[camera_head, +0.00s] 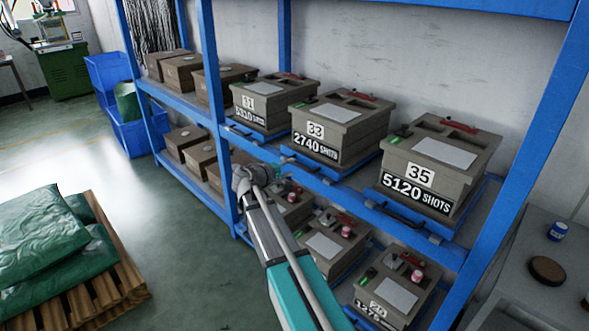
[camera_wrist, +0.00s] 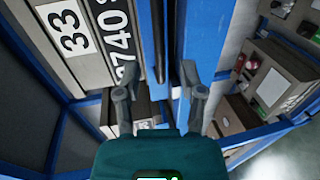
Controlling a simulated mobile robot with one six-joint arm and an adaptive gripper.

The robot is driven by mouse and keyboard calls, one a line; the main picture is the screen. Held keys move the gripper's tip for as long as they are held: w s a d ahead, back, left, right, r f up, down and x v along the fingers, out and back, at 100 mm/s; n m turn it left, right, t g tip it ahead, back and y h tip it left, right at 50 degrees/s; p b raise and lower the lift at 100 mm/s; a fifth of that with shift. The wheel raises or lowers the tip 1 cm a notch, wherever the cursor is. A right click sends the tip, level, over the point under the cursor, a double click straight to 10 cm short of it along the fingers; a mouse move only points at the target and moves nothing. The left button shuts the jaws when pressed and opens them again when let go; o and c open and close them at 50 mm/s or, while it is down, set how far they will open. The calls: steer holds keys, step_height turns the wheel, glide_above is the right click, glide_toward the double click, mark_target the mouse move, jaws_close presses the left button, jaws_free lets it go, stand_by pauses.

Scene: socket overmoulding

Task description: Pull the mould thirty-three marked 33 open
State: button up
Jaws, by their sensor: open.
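Mould 33 (camera_head: 345,122) is a grey-brown box marked "33" and "2740 SHOTS". It sits on the upper shelf between moulds 31 and 35, on a blue pull-out tray. In the wrist view, its labelled front (camera_wrist: 72,30) fills the upper left, seen sideways. A dark handle bar (camera_wrist: 158,40) runs along the blue tray front below it. My gripper (camera_wrist: 157,85) is open and empty, its two fingers apart, with the bar's near end between them in the picture. I cannot tell whether they touch it. In the head view, my wrist (camera_head: 250,178) hides part of the shelf front.
Mould 35 (camera_head: 440,165) stands to the right and mould 31 (camera_head: 268,102) to the left. More moulds fill the lower shelf (camera_head: 325,245). A blue rack post (camera_head: 222,150) stands close left of my wrist. A pallet with green sacks (camera_head: 45,235) lies left; the aisle floor between is clear.

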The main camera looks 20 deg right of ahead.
mark_target(298, 164)
steer(key=shift+b+x, duration=0.4)
steer(key=shift+x, duration=1.9)
jaws_close()
